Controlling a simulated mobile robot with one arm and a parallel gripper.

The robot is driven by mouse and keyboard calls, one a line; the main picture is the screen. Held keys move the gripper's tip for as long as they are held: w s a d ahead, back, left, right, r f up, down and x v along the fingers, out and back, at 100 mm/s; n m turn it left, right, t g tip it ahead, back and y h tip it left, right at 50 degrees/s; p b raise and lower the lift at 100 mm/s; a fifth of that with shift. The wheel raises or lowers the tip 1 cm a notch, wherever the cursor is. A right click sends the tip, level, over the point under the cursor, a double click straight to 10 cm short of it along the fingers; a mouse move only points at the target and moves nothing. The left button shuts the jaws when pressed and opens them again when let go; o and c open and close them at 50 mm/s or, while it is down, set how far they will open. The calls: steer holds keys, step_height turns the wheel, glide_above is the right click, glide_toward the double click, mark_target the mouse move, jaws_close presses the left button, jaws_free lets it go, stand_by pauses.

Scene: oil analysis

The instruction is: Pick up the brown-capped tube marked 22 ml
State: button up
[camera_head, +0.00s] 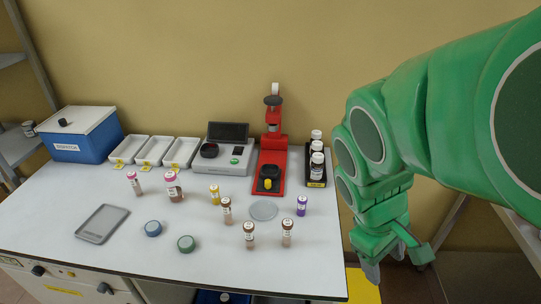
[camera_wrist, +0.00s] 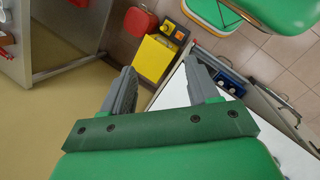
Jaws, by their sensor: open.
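Three brown-capped tubes stand upright on the white table: one near the middle (camera_head: 227,211), one closer to the front (camera_head: 249,235), and one to its right (camera_head: 287,233). Their labels are too small to read, so I cannot tell which is marked 22 ml. My gripper (camera_head: 372,268) hangs beyond the table's right edge, to the right of the tubes and apart from them. In the wrist view my gripper (camera_wrist: 160,68) is open and empty, with no tube in sight.
A purple-capped tube (camera_head: 302,206), a yellow-capped tube (camera_head: 215,195) and a clear round dish (camera_head: 264,211) stand near the brown-capped tubes. A red press (camera_head: 272,145) and a black bottle rack (camera_head: 316,183) are behind. The table's front right (camera_head: 310,270) is clear.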

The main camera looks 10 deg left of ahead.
steer(key=w+a+n+t+h, duration=0.2)
steer(key=w+a+n, duration=0.1)
steer(key=w+n, duration=0.3)
steer(key=n+t+h, duration=0.2)
steer(key=n+t, duration=0.5)
steer(key=n, duration=0.4)
glide_above(245, 232)
steer(key=d, duration=0.5)
step_height(245, 232, down, 8)
steer(key=s+a+f+n+t, duration=0.3)
steer(key=a+f+n, duration=0.15)
steer(key=a, duration=0.35)
steer(key=shift+s+d+x, duration=0.1)
steer(key=shift+d+x, duration=0.1)
steer(key=shift+x, duration=1.4)
steer(key=shift+s+d+x, duration=0.15)
steer(key=shift+x, duration=1.5)
steer(key=shift+w+d+f+y, duration=0.2)
steer(key=shift+w+d+y, duration=0.1)
steer(key=shift+w, duration=0.15)
steer(key=shift+c, duration=0.4)
steer(key=c, duration=0.9)
